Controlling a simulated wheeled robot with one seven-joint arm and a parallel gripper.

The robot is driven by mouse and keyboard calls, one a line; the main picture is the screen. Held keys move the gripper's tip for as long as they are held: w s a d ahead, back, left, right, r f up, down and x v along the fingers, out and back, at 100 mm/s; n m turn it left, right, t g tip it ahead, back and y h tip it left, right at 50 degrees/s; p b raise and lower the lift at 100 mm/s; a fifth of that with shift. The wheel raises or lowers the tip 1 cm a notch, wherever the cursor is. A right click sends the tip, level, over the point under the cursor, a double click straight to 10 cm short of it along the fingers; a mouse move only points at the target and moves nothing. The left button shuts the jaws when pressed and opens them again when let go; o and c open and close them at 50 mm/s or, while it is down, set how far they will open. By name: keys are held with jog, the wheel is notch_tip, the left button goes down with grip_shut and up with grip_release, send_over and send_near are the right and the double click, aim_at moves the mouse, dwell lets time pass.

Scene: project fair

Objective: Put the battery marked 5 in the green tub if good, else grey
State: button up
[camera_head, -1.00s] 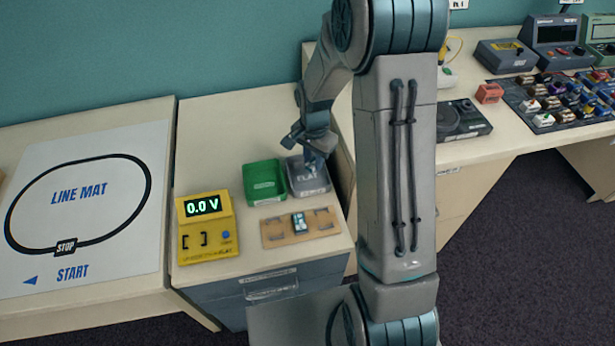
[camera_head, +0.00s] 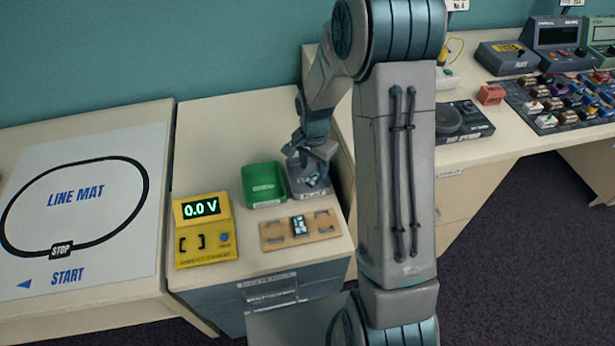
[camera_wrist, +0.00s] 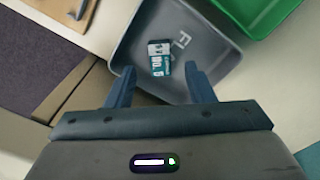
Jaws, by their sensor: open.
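A teal, black and white battery with a marking that looks like "NO. 5" (camera_wrist: 160,58) lies in the grey tub (camera_wrist: 222,62), beside its "FLAT" lettering. My gripper (camera_wrist: 158,76) is open above the tub in the wrist view, its fingertips on either side of the battery's near end and apart from it. In the head view my gripper (camera_head: 314,168) is over the grey tub (camera_head: 322,194) and partly hides it. The green tub (camera_head: 264,184) stands to its left and looks empty. The yellow tester (camera_head: 205,250) reads 0.0 V, with its bracketed slot empty.
A wooden board (camera_head: 272,236) in front of the tubs holds another battery (camera_head: 300,226); it also shows in the wrist view (camera_wrist: 80,8). The line mat (camera_head: 80,215) lies at left. A dark device (camera_head: 462,122) and many small blocks are on the right-hand table.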

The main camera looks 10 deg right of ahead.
notch_tip(320, 180, up, 13)
jog(key=shift+r, duration=0.2)
dwell(0.6)
jog(key=s+r+n+t, duration=0.1)
jog(key=s+r+n, duration=0.1)
jog(key=s, duration=0.5)
jog(key=s+r+n+t, duration=0.1)
jog(key=s+r+n, duration=0.2)
jog(key=s, duration=0.3)
jog(key=s+r+n+p, duration=0.1)
jog(key=s+r+n, duration=0.1)
jog(key=s+n, duration=0.3)
jog(key=s, duration=0.2)
jog(key=shift+s+r+t, duration=0.15)
jog(key=shift+s+t, duration=0.15)
jog(key=shift+t, duration=0.1)
